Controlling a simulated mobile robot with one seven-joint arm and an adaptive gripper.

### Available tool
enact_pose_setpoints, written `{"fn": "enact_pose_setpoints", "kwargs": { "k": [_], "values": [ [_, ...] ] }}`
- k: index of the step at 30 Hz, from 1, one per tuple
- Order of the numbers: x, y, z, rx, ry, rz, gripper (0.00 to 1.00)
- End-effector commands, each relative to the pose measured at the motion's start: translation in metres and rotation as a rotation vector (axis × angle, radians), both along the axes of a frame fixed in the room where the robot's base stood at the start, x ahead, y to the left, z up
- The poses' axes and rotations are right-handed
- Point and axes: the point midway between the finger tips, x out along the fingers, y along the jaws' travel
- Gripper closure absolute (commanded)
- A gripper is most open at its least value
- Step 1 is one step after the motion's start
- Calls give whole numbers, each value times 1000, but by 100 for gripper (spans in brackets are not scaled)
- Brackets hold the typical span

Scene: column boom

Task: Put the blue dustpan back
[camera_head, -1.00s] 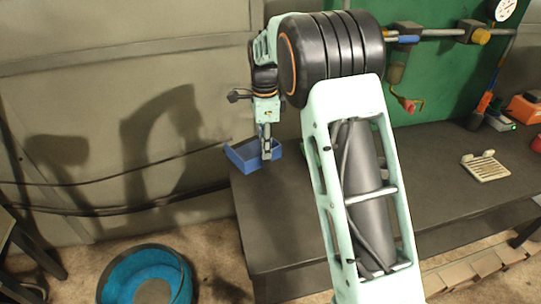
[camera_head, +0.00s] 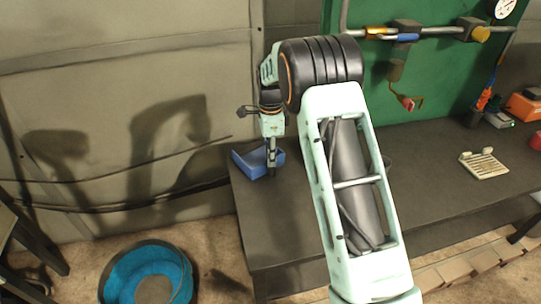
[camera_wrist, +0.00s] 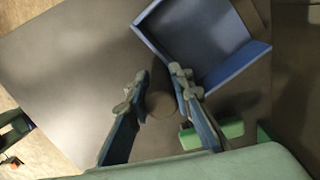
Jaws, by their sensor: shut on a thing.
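The blue dustpan (camera_head: 249,163) is at the left end of the dark workbench in the head view. In the wrist view its blue pan (camera_wrist: 195,40) fills the upper right, with raised walls. My gripper (camera_head: 271,168) points down at the dustpan in the head view. In the wrist view my gripper (camera_wrist: 159,88) has its fingers on either side of the dark, rounded handle (camera_wrist: 160,101) and is shut on it. I cannot tell whether the pan touches the bench top.
The workbench (camera_head: 300,235) has free room in front. A metal grate (camera_head: 484,165) lies on its right. A green block (camera_wrist: 212,133) is close to the right finger in the wrist view. A blue-lined round tub (camera_head: 150,270) stands on the floor. A rail (camera_head: 440,33) crosses the green board.

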Motion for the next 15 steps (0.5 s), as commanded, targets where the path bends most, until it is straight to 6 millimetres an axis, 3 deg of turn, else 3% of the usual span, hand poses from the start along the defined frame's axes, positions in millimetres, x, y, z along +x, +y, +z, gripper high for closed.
{"fn": "enact_pose_setpoints", "kwargs": {
  "k": [1,2,6,15],
  "values": [
    [0,0,-3,0,0,0,100],
    [0,0,-3,0,1,0,78],
    [0,0,-2,0,1,0,62],
    [0,0,0,0,0,0,62]
  ]
}}
